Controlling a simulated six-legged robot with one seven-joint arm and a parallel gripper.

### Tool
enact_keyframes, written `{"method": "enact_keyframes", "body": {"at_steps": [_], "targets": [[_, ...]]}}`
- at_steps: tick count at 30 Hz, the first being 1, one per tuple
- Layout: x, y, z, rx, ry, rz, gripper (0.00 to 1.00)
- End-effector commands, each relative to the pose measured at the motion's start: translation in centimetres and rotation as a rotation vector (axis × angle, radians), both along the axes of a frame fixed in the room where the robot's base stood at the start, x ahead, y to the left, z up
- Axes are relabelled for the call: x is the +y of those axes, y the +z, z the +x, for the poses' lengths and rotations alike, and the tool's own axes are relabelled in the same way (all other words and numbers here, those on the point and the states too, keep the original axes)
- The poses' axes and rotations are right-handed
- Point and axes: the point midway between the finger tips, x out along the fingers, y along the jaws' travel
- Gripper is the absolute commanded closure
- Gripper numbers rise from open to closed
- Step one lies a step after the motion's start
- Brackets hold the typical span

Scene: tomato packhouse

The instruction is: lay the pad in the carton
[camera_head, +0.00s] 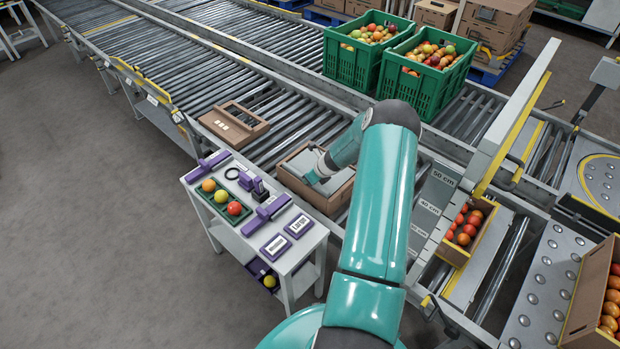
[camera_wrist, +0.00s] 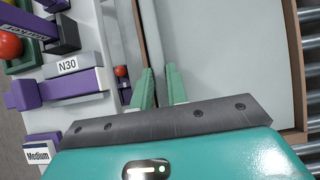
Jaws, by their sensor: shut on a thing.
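The carton (camera_head: 304,193) is an open brown box on the roller conveyor beside the small work table. In the wrist view its brown right wall (camera_wrist: 299,70) shows. The pad (camera_wrist: 232,60) is a flat pale grey sheet between the carton's walls; in the head view part of it shows as grey (camera_head: 338,186) inside the carton. My gripper (camera_wrist: 160,82) is shut on the pad's raised left edge, close to the carton's left wall. In the head view my gripper (camera_head: 316,178) reaches down into the carton. Whether the pad touches the carton floor cannot be told.
The white table (camera_head: 240,235) at left holds a green tray (camera_head: 222,203) with tomatoes, purple gauges and size plates. Another brown box (camera_head: 233,124) lies on the rollers behind. Green crates (camera_head: 425,90) of tomatoes stand further back. A height-marked frame (camera_head: 430,205) stands right of the carton.

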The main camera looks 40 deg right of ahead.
Motion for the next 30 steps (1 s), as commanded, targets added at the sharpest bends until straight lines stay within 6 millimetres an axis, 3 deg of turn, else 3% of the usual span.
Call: {"method": "enact_keyframes", "body": {"at_steps": [13,14,18,23,26,30], "targets": [[0.26,-0.57,-0.56,0.009,0.0,0.005,1.0],[0.26,-0.58,-0.58,0.009,0.0,0.005,0.83],[0.3,-0.64,-0.6,0.011,0.001,0.006,0.59],[0.33,-0.69,-0.63,0.012,0.001,0.006,0.59],[0.34,-0.73,-0.66,0.012,0.001,0.006,0.73],[0.32,-0.76,-0.7,0.013,0.001,0.006,0.74]]}}
